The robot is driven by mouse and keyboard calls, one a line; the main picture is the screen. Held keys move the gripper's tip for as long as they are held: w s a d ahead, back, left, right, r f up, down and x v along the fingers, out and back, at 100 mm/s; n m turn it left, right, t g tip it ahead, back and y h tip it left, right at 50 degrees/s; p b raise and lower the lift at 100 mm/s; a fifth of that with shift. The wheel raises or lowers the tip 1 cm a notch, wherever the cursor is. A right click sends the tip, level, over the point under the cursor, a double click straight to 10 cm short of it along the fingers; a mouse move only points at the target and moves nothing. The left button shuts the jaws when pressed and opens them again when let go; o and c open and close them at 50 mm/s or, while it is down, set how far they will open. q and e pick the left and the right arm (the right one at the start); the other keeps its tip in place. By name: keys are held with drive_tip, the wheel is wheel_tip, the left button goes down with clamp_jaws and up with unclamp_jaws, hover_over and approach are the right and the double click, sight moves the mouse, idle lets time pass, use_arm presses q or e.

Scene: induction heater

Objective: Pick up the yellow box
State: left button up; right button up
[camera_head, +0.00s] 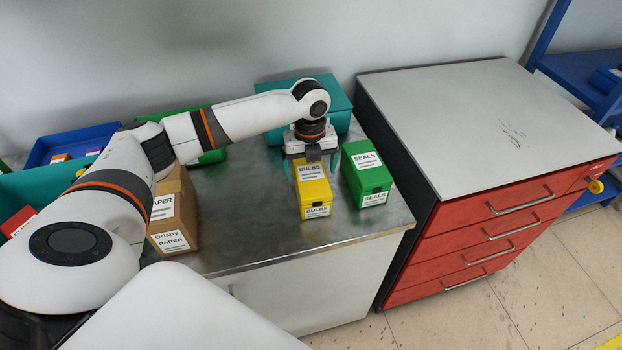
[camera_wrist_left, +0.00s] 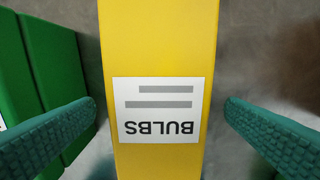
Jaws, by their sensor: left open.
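The yellow box (camera_head: 315,190) labelled BULBS stands on the metal-topped cabinet in the head view. My left gripper (camera_head: 314,165) is over its rear part, pointing down. In the left wrist view the yellow box (camera_wrist_left: 158,50) runs between the two teal fingers of my open left gripper (camera_wrist_left: 160,112). A gap shows between each finger and the box sides. The lower parts of the fingers are partly hidden by the box in the head view. My right gripper is not in view.
A green SEALS box (camera_head: 367,180) stands close to the right of the yellow box. A cardboard PAPER box (camera_head: 176,215) is to the left. A teal box (camera_head: 338,98) stands behind. Bare metal top (camera_head: 245,225) lies between the cardboard and yellow boxes. A red-drawer cabinet (camera_head: 490,225) is at right.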

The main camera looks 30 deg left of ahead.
use_arm(q)
wheel_tip(320, 180, down, 2)
drive_tip(key=shift+s+f, duration=0.1)
drive_tip(key=shift+f, duration=0.35)
drive_tip(key=shift+c, duration=0.7)
drive_tip(key=c, duration=1.2)
drive_tip(key=shift+c, duration=0.4)
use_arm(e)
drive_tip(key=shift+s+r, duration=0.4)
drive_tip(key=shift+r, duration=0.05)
